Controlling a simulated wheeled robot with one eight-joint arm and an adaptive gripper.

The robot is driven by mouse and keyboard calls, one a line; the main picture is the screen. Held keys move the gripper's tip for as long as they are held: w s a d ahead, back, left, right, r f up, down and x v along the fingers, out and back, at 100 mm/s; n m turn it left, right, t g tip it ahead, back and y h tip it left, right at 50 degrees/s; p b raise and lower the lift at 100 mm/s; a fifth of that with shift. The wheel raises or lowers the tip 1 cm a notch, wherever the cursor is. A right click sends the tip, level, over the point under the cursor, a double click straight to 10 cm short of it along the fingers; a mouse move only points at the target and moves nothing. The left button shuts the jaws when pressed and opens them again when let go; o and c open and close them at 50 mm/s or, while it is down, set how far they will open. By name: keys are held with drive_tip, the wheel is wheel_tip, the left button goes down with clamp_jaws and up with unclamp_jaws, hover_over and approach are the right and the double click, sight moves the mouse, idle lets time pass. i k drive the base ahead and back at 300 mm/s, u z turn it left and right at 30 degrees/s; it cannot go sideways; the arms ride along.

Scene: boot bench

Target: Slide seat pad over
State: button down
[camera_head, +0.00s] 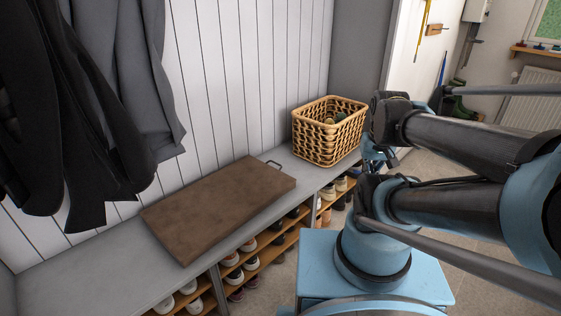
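The brown seat pad (218,207) lies flat on the grey bench top (72,283), in the middle of the head view. A dark loop handle (274,163) shows at its far right end. My gripper (373,158) is to the right of the pad and the basket, beyond the bench's front edge. It is apart from the pad and partly hidden by my arm links. Its fingers are too small and overlapped to tell whether they are open or shut.
A wicker basket (329,131) with something in it stands on the bench beyond the pad. Dark coats (90,90) hang above the bench at left. Shoes (231,257) fill the shelves below. The bench top is bare left of the pad and between pad and basket.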

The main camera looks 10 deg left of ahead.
sight(188, 222)
drive_tip(key=k, duration=0.9)
drive_tip(key=u, duration=0.5)
drive_tip(key=i, duration=1)
